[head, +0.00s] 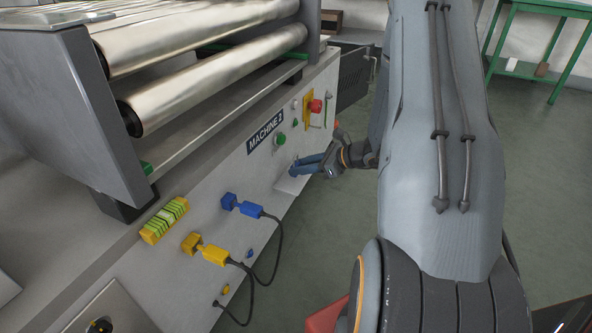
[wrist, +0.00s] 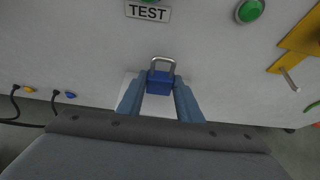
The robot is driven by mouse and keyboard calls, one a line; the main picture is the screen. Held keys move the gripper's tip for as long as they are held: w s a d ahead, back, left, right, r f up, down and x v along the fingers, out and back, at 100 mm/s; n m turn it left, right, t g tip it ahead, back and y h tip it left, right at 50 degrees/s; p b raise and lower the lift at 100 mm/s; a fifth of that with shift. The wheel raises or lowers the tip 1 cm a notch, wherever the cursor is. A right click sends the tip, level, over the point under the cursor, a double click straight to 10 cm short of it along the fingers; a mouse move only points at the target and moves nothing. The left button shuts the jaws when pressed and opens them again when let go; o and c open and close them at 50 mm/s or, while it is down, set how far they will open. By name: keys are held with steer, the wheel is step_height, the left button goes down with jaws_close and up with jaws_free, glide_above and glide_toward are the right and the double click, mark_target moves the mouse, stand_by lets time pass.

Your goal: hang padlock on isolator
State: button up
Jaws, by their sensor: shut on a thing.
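The padlock (wrist: 160,84) has a blue body and a silver shackle. In the wrist view it sits between the two blue fingers of my gripper (wrist: 160,88), shackle pointing away toward the panel. My gripper (head: 294,169) is shut on it, near the panel face below the MACHINE 2 label; the padlock is hard to make out in the head view. The isolator (head: 315,106), a red knob on a yellow plate, is on the panel up and right of my gripper. In the wrist view its yellow plate (wrist: 302,36) is at the right, partly cut off, with a grey bar below.
A small white shelf (head: 291,184) projects below my gripper. Green buttons (head: 280,139) and a TEST label (wrist: 148,12) are on the panel. Blue (head: 241,206) and yellow (head: 205,249) plugs with black cables stick out at lower left. Metal rollers (head: 215,78) lie above. Open floor is right.

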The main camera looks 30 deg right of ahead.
steer(key=shift+r+p, duration=1.1)
steer(key=shift+r, duration=0.5)
